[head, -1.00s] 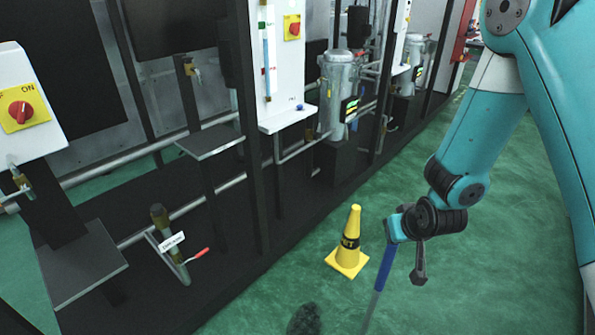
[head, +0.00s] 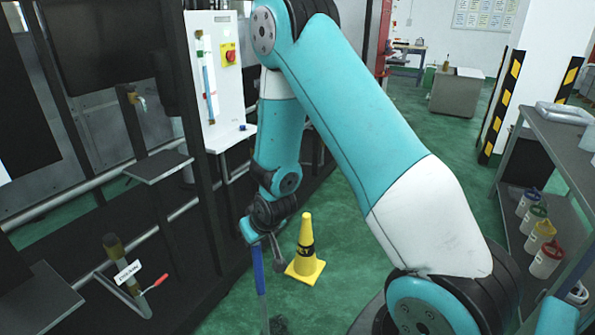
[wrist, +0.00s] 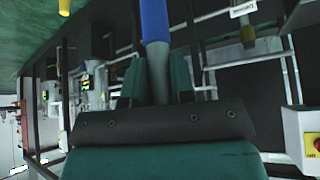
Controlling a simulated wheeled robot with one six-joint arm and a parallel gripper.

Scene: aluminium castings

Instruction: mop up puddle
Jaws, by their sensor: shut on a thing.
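My gripper (head: 256,238) is shut on a pole with a blue grip (head: 259,268) and a grey shaft below it. The pole hangs almost upright, and its lower end is out of the head view. In the wrist view the blue grip (wrist: 154,20) and grey shaft pass between the jaws (wrist: 155,85). A small dark patch (head: 279,325), which looks like the puddle, lies on the green floor at the bottom edge of the head view, just right of the shaft. Its lower part is cut off.
A yellow cone (head: 305,258) stands on the floor beyond the patch. Black-framed machinery with a grey shelf (head: 158,166) and a drain pipe (head: 124,275) lines the left. Open floor stretches toward a grey cabinet (head: 458,95).

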